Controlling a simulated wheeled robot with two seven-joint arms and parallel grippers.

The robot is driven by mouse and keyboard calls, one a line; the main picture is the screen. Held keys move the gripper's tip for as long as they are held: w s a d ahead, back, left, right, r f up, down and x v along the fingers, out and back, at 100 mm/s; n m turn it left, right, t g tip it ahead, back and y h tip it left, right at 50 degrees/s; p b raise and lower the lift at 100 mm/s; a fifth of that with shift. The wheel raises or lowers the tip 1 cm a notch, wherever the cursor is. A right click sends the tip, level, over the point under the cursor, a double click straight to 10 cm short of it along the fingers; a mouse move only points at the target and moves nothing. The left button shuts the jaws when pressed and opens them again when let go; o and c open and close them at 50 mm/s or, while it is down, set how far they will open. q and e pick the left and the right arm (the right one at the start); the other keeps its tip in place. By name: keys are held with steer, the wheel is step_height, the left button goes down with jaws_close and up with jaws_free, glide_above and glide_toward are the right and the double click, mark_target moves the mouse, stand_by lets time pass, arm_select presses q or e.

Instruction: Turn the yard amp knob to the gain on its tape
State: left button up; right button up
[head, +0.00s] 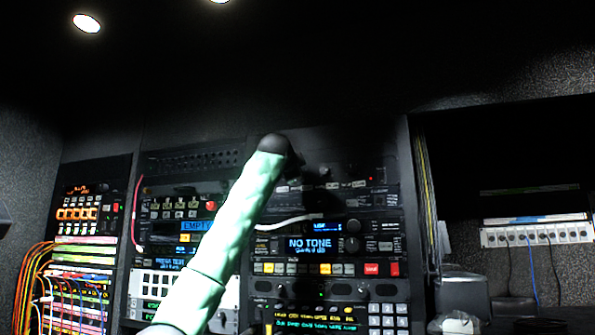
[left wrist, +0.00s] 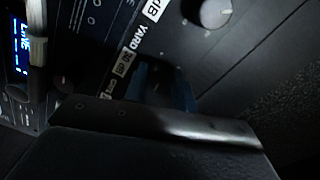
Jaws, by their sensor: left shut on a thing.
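My left arm reaches up across the equipment rack in the head view, and its dark gripper (head: 296,160) is at the upper panel. In the left wrist view the gripper (left wrist: 165,88) is against a dark amp panel (left wrist: 100,18), shut on a knob that its fingers and body hide. A white tape reading YARD (left wrist: 143,45) is stuck on the panel beside the fingers. Another white label (left wrist: 124,62), with what looks like a dB figure, lies close to the fingers. The knob's pointer cannot be seen. My right gripper is in neither view.
Another round knob (left wrist: 210,12) with white marks sits near the gripper. A light-coloured vertical piece (left wrist: 38,65) and a lit blue display (left wrist: 20,45) are at left. Below the gripper in the head view is a NO TONE screen (head: 310,244) with coloured buttons.

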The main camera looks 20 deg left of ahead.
arm_select(q)
steer(key=m+p, duration=0.1)
steer(key=m, duration=0.3)
steer(key=m+p, duration=0.2)
steer(key=m, duration=0.2)
steer(key=shift+w+d+f+p, duration=0.1)
steer(key=shift+f+p, duration=0.05)
steer(key=shift+p, duration=0.15)
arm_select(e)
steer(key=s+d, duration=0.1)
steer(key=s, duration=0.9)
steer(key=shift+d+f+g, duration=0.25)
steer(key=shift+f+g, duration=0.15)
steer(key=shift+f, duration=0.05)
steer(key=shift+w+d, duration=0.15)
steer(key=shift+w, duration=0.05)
arm_select(q)
steer(key=o, duration=1)
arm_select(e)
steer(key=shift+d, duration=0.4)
arm_select(q)
steer(key=shift+s, duration=0.2)
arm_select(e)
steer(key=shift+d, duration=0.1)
